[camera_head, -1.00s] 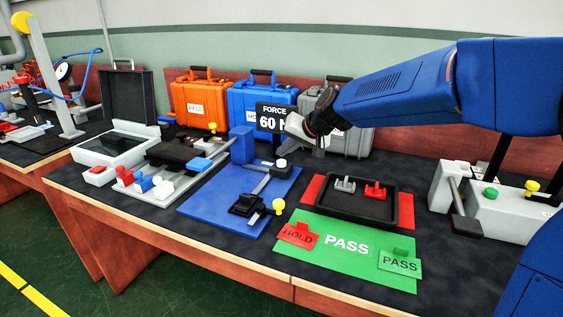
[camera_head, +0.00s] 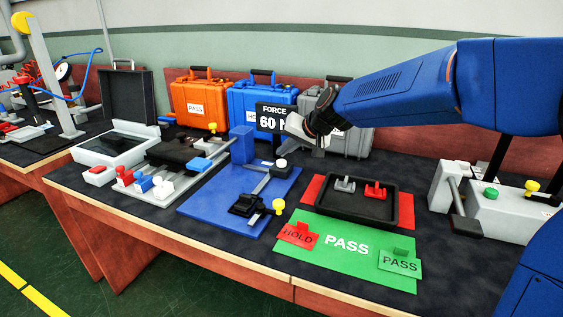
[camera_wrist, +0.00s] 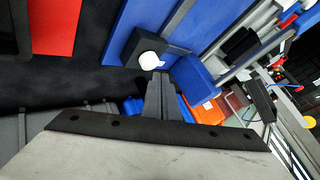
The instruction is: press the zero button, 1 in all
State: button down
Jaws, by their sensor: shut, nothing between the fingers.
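A white round button (camera_head: 281,163) sits on a dark block at the far end of the blue plate (camera_head: 215,205). No zero mark is readable on it. In the wrist view the white button (camera_wrist: 148,59) shows just beyond and slightly left of my fingertips. My gripper (camera_wrist: 160,78) is shut and empty, its grey fingers together. In the head view my gripper (camera_head: 298,128) is above and beyond the button, beside the display (camera_head: 272,118), which reads FORCE 60 and a partly covered letter. The fingers are hard to make out there, and I see a gap between gripper and button.
A slide with a black clamp (camera_head: 247,204) and yellow knob (camera_head: 279,206) lies on the blue plate. A black tray (camera_head: 345,208) with two small parts stands at right. Orange (camera_head: 200,103), blue and grey cases stand behind. A grey machine with green button (camera_head: 491,194) is far right.

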aim_at(284, 162)
jog(key=shift+f, duration=0.15)
dwell(0.5)
jog(key=shift+f, duration=0.25)
jog(key=shift+f, duration=0.6)
dwell(0.9)
jog(key=shift+r, duration=1)
jog(key=shift+r, duration=0.1)
jog(key=shift+r, duration=2.4)
